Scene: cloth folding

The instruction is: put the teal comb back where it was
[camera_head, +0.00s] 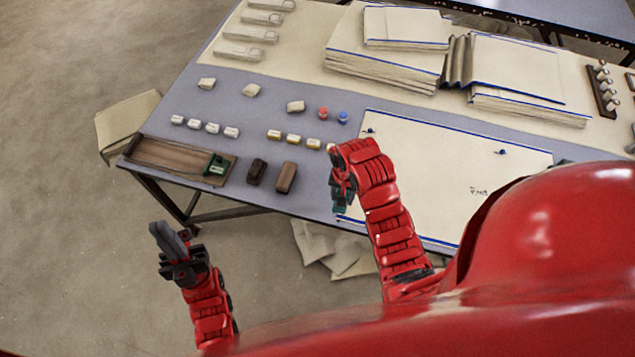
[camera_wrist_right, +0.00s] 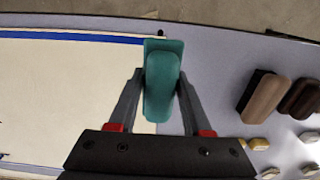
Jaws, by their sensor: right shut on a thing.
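The teal comb (camera_wrist_right: 162,85) is between the fingers of my right gripper (camera_wrist_right: 161,98) in the right wrist view, and the jaws are shut on it. In the head view the right gripper (camera_head: 341,194) is at the table's front edge, by the left end of the blue-edged cream cloth (camera_head: 450,165). Only a small dark teal part of the comb (camera_head: 339,207) shows there, below the jaws. My left gripper (camera_head: 175,243) is off the table at the lower left, over the floor. Its fingers point up and away, and their gap is unclear.
A wooden tray (camera_head: 165,157) with a green item (camera_head: 217,166) at its right end lies at the table's left. Two brown blocks (camera_head: 257,171) (camera_head: 286,178) lie between the tray and my right gripper. Several small pale blocks and folded cloth stacks (camera_head: 385,70) lie behind.

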